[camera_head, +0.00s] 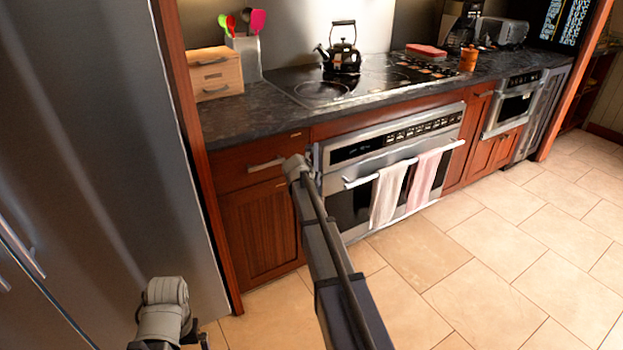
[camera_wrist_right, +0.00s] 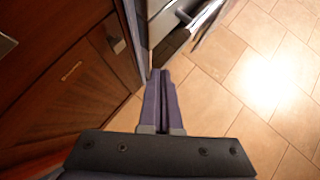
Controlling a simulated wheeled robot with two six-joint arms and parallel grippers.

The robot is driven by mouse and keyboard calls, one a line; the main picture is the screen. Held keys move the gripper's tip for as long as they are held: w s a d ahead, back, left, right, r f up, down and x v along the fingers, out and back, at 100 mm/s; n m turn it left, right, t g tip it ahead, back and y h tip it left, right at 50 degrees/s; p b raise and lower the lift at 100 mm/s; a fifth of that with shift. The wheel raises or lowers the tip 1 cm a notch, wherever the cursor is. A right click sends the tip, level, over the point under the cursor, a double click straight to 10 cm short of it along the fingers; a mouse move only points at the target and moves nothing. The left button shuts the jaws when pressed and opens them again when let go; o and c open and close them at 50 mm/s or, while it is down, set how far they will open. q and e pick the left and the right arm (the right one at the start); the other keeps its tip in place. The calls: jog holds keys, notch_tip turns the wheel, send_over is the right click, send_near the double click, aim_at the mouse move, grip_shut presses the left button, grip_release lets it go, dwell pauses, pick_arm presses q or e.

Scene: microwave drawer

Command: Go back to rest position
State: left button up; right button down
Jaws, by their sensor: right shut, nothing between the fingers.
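My right arm (camera_head: 335,265) reaches up from the bottom of the head view toward the counter front between the wooden cabinet and the oven. Its gripper cannot be made out there. In the right wrist view my right gripper (camera_wrist_right: 160,75) is shut, its two purple fingers together with nothing between them. The fingers point toward the corner of the cabinet and oven; I cannot tell whether they touch anything. Part of my left arm (camera_head: 163,305) shows at the bottom left, near the fridge; its gripper is not seen. The microwave drawer (camera_head: 514,105) at the right looks shut.
A steel fridge (camera_head: 95,130) stands close on the left. The oven (camera_head: 350,208) has a white towel (camera_head: 388,195) and a pink towel (camera_head: 424,180) on its handle. A kettle (camera_head: 343,55) stands on the cooktop (camera_head: 325,90). Tiled floor (camera_head: 500,250) is clear at the right.

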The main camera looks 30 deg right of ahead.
pick_arm(q)
notch_tip(320, 180, up, 3)
jog(key=shift+f+p, duration=0.15)
jog(key=shift+p, duration=0.65)
pick_arm(e)
jog(key=s+r, duration=0.2)
jog(key=shift+s+r, duration=0.3)
jog(key=shift+r, duration=0.05)
